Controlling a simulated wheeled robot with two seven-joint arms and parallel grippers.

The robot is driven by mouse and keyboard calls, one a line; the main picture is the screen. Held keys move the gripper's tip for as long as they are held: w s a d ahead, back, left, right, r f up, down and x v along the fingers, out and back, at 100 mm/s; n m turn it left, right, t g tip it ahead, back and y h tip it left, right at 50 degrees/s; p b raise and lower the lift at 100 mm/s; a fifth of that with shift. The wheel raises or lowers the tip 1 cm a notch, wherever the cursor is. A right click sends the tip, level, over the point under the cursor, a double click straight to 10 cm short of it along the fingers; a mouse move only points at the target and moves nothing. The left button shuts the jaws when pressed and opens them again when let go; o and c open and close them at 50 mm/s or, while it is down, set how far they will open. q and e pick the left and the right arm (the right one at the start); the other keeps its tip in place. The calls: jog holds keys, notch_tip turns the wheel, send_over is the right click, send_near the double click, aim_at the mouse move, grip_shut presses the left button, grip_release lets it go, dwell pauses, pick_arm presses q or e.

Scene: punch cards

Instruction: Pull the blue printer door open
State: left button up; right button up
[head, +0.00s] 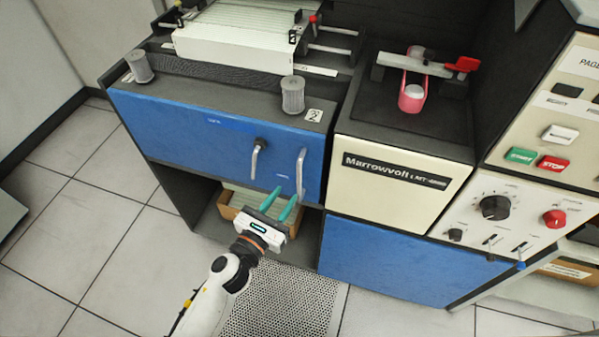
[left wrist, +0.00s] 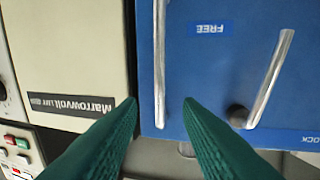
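The blue printer door (head: 190,130) is the wide upper panel in the head view and looks shut; it also fills the right of the left wrist view (left wrist: 220,80). It bears a long pale bar handle (head: 301,172) at its right end and a shorter lever (head: 256,158) on a dark pivot. In the left wrist view the lever (left wrist: 270,78) is tilted, with FREE and LOCK labels nearby. My left gripper (head: 284,198), with green fingers, is open and empty in front of the handle. In the left wrist view the handle (left wrist: 159,60) lines up between the fingertips (left wrist: 158,102); contact is unclear.
A cream Marrowvolt cabinet (head: 395,185) adjoins the door's right side, with a lower blue panel (head: 400,265) beneath. A cardboard box (head: 232,205) sits in the open bay below the door. Grey cylinders (head: 292,95) stand on top. Tiled floor (head: 90,225) is clear at left.

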aim_at(298, 178)
pick_arm(q)
jog(key=x, duration=0.8)
jog(key=shift+w+f+p, duration=0.1)
jog(key=shift+w+p, duration=0.05)
jog(key=shift+p, duration=0.25)
grip_shut()
